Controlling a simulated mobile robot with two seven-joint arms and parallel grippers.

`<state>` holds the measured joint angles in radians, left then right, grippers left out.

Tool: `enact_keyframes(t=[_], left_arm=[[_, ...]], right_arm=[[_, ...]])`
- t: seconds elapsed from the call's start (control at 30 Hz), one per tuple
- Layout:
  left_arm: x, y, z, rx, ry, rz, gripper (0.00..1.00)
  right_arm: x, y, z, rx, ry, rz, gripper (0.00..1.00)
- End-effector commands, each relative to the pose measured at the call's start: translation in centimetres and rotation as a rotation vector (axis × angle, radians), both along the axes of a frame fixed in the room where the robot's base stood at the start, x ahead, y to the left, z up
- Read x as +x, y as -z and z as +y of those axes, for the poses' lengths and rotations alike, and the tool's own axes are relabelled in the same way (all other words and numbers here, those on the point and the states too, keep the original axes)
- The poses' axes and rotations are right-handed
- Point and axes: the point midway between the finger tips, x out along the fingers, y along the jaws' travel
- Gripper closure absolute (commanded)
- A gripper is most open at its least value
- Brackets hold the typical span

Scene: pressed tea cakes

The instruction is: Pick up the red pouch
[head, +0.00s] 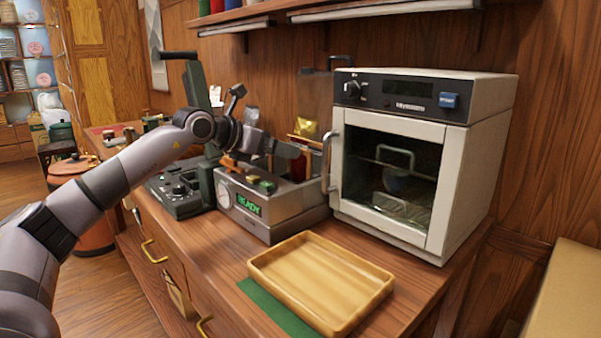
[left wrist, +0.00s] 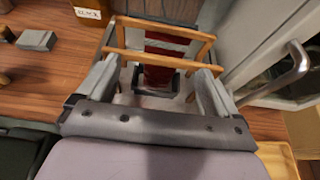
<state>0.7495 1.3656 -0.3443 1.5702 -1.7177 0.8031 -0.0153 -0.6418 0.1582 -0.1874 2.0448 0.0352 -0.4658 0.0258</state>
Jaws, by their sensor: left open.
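The red pouch (left wrist: 160,62) stands between my left gripper's two fingers in the left wrist view, within a light wooden frame (left wrist: 160,27). In the head view only a small part of the red pouch (head: 298,168) shows, behind the gripper. My left gripper (head: 298,150) reaches in over the grey machine with the READY display (head: 248,204). Its fingers (left wrist: 158,72) are open, one on each side of the pouch. I cannot tell whether either finger touches it. My right gripper is not in view.
A white oven (head: 392,228) stands close on the right, its handle (left wrist: 292,65) near my gripper. A wooden tray (head: 320,285) lies empty in front, over a green mat (head: 270,305). A dark green device (head: 180,204) stands left of the machine. A shelf (head: 250,15) hangs above.

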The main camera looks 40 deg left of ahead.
Motion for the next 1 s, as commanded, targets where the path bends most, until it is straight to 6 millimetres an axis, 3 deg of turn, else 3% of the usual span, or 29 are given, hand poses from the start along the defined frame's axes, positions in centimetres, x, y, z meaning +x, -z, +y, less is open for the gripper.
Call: enact_keyframes(t=[0.27, 0.43, 0.77, 0.93, 0.97, 1.0], left_arm=[[2.5, 2.6, -1.0, -0.003, 0.003, 0.001, 0.06], [4.0, 3.1, -1.0, -0.003, 0.001, -0.001, 0.06], [4.5, 3.4, -1.0, 0.002, 0.001, 0.000, 0.06], [4.4, 3.4, -1.0, 0.002, 0.001, 0.000, 0.58], [4.4, 3.4, -1.0, 0.002, 0.001, 0.000, 0.66], [4.4, 3.4, -1.0, 0.002, 0.001, 0.000, 0.66]], right_arm=[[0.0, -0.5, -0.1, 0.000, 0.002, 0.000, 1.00], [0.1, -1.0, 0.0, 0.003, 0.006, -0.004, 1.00], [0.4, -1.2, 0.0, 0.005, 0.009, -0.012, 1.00], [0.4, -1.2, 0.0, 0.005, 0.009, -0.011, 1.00], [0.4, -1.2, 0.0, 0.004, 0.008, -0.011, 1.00], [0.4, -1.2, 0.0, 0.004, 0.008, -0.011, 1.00]])
